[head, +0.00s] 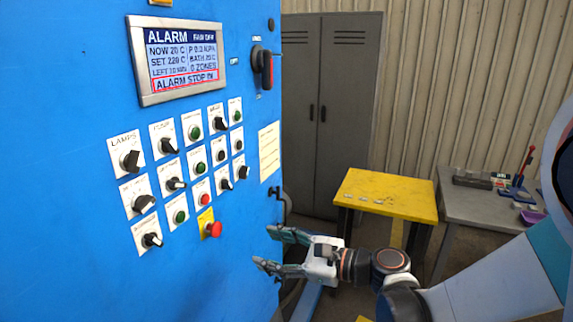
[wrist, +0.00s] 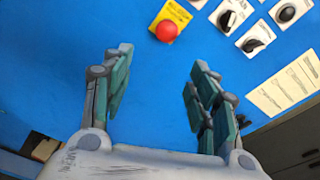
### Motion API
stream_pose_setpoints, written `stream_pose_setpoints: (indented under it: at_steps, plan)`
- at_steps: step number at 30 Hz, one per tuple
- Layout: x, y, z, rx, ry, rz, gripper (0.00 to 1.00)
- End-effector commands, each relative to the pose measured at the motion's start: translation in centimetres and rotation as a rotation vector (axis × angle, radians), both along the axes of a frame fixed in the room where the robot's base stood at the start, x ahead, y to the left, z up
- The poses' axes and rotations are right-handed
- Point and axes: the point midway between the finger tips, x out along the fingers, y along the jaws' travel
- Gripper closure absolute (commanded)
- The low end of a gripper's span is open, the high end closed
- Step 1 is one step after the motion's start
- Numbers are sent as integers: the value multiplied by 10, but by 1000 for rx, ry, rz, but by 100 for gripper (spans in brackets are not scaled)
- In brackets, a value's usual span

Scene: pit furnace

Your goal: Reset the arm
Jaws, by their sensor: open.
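My gripper (head: 270,249) is open and empty in front of the lower right part of the blue control cabinet (head: 60,80). In the wrist view its two fingers (wrist: 158,85) stand wide apart with only the blue panel between and beyond them. A red mushroom button (head: 214,229) on a yellow plate is left of and above the gripper in the head view. In the wrist view the red button (wrist: 167,31) lies beyond the fingertips, apart from them. My arm comes in from the right in the head view.
The cabinet has an alarm screen (head: 180,57), several knobs and buttons, a red-and-black switch handle (head: 266,69) and a paper label (head: 269,151). A yellow table (head: 388,191), a grey bench (head: 480,207) and a grey locker (head: 328,110) stand behind.

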Motion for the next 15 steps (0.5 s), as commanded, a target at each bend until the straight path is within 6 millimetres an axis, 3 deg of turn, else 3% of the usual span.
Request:
stream_pose_setpoints:
  at_steps: [8, 15]
  plan:
    - [-31, -32, -16, -468, -280, 32, 46]
    - [-66, -78, -32, -882, -513, 140, 46]
